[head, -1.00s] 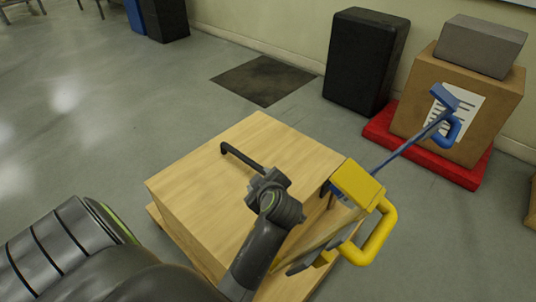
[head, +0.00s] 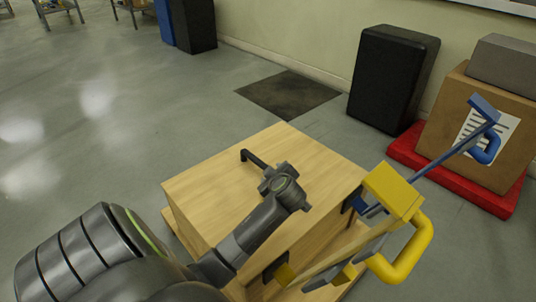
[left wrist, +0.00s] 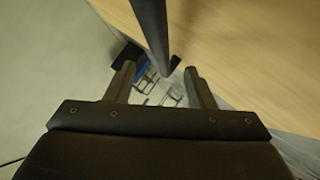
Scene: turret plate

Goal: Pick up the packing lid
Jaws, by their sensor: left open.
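The wooden crate's pale top, which seems to be the packing lid (head: 225,190), faces up in the head view. A dark bar handle (head: 252,158) with a bent far end lies along it. My left gripper (head: 266,178) is over the top at the near end of this bar; the head view does not show clearly whether they touch. In the left wrist view the open fingers (left wrist: 160,88) have the dark bar (left wrist: 152,30) between them, with the wood (left wrist: 240,60) beyond at right. My arm hides part of the crate. My right gripper is not in view.
A yellow frame with a loop handle (head: 415,255) and a blue lever (head: 445,150) stands close at the crate's right side. Behind are a black cabinet (head: 390,80) and a carton (head: 455,120) on a red base (head: 410,150). The floor at left is clear.

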